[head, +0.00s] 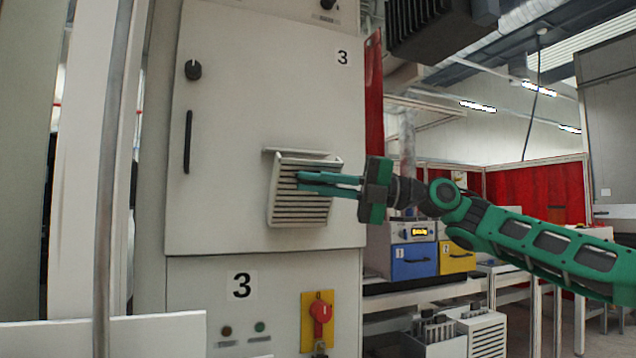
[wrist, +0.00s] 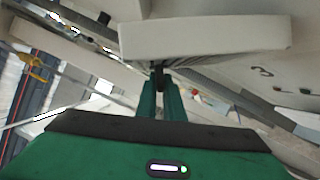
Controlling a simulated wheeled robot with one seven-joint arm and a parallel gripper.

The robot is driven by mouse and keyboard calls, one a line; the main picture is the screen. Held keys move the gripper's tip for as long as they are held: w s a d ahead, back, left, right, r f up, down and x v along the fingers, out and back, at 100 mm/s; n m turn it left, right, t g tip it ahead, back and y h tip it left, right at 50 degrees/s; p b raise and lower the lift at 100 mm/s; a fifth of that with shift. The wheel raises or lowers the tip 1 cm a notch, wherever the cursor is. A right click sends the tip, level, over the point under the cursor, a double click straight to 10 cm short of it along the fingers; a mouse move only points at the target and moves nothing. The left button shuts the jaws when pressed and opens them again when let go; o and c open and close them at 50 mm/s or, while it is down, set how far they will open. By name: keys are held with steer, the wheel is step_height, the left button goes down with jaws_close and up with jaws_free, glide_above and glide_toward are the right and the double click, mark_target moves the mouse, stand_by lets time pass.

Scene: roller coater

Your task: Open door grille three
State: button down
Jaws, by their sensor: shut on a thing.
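The door grille (head: 300,208) is a pale slatted panel on the cabinet door (head: 225,110) marked 3. It stands tilted out from the door, with part of its frame showing at the upper left. My gripper (head: 302,181) reaches in from the right, its green fingers lying across the upper part of the slats and shut on the grille. In the wrist view, the fingers (wrist: 160,85) are close together at a pale slab (wrist: 205,37), which looks like the grille's edge. The exact contact at the fingertips is hidden.
The cabinet door has a black handle (head: 187,142) and a round knob (head: 193,70). A bench with blue (head: 414,260) and yellow (head: 457,257) drawers stands at the right behind my arm.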

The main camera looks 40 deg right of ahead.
steer(key=shift+s+a+f, duration=0.1)
steer(key=shift+s+f, duration=0.2)
steer(key=shift+f, duration=0.2)
steer(key=c, duration=1.9)
jaws_free()
steer(key=v, duration=1)
steer(key=shift+d, duration=0.4)
steer(key=shift+s+f, duration=0.1)
